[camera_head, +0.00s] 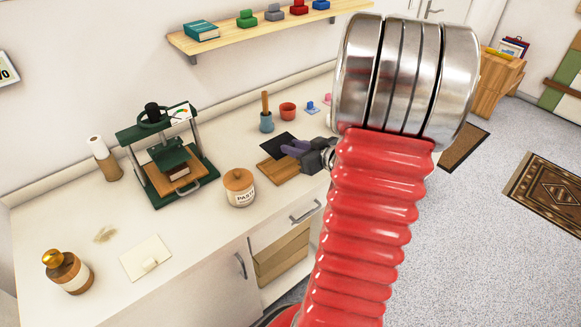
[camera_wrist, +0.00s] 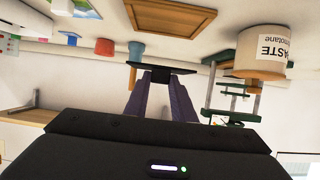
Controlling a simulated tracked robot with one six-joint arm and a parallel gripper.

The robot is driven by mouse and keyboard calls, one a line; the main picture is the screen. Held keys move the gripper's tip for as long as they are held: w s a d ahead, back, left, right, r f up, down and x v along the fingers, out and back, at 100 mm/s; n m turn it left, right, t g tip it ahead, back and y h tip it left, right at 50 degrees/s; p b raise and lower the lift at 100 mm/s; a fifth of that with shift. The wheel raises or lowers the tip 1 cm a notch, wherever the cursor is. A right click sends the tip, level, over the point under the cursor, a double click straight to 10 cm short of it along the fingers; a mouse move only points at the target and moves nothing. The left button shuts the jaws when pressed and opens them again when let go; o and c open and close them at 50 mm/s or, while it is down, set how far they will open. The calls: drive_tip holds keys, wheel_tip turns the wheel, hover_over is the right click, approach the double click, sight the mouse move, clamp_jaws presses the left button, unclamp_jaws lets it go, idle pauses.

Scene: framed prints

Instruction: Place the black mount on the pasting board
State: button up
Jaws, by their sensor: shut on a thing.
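The black mount (camera_head: 277,144) is a thin flat dark sheet. My gripper (camera_head: 288,148) is shut on its edge, with purple fingers, and holds it over the counter. In the wrist view, which is upside down, the mount (camera_wrist: 150,67) shows nearly edge-on between the fingertips (camera_wrist: 160,77). The pasting board (camera_head: 270,173) is a brown wooden board lying flat on the counter, just below the mount in the head view. It also shows in the wrist view (camera_wrist: 170,17), apart from the mount. My gripper partly hides its right side in the head view.
A paste jar (camera_head: 239,188) stands left of the board. A green press (camera_head: 168,165) is farther left. Behind are a blue pot (camera_head: 267,123) with a wooden-handled tool and a red pot (camera_head: 288,111). The front-left counter holds a brown-and-white jar (camera_head: 68,271) and a cream sheet (camera_head: 143,254).

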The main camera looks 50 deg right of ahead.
sight(294, 174)
drive_tip(key=shift+f, duration=1.95)
drive_tip(key=shift+f, duration=2.1)
drive_tip(key=shift+f, duration=0.1)
drive_tip(key=o, duration=1)
drive_tip(key=shift+s+r, duration=0.25)
drive_tip(key=shift+s, duration=0.2)
drive_tip(key=v, duration=1.1)
drive_tip(key=shift+a, duration=0.1)
